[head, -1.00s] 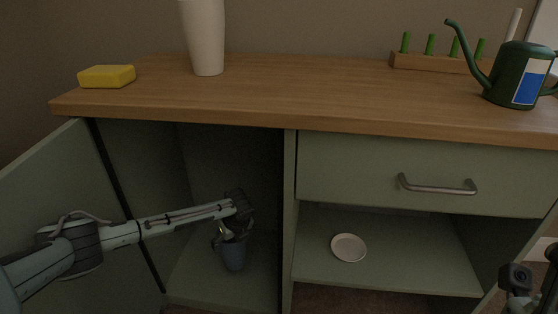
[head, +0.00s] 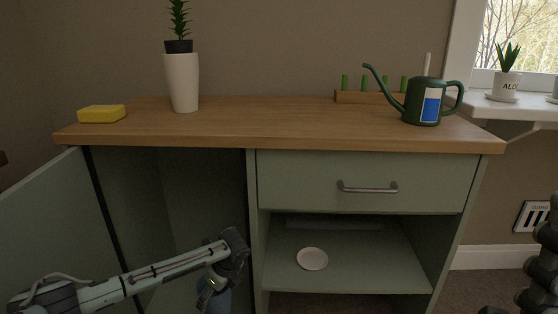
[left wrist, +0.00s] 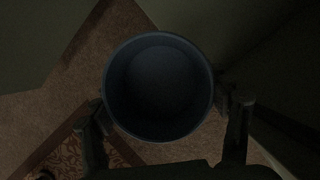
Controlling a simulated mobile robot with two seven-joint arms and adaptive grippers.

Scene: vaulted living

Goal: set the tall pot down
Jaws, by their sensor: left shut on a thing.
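A blue-grey round pot (head: 217,301) hangs low in front of the open left side of the cabinet; its lower part is cut off by the frame. My left gripper (head: 212,284) is shut on it. In the left wrist view the pot (left wrist: 158,88) is seen from above, its round mouth open and its inside dark and seemingly empty, with the fingers on either side. Carpet shows beyond its rim; its base is hidden. My right arm shows as dark parts at the right edge of the head view; its jaws cannot be made out.
The open cabinet door (head: 40,225) stands at the left. A white plate (head: 312,258) lies on the right shelf. The wooden top (head: 270,125) bears a yellow sponge (head: 102,114), a tall white planter (head: 182,84) and a green watering can (head: 424,104). A patterned rug (left wrist: 75,160) lies on the carpet.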

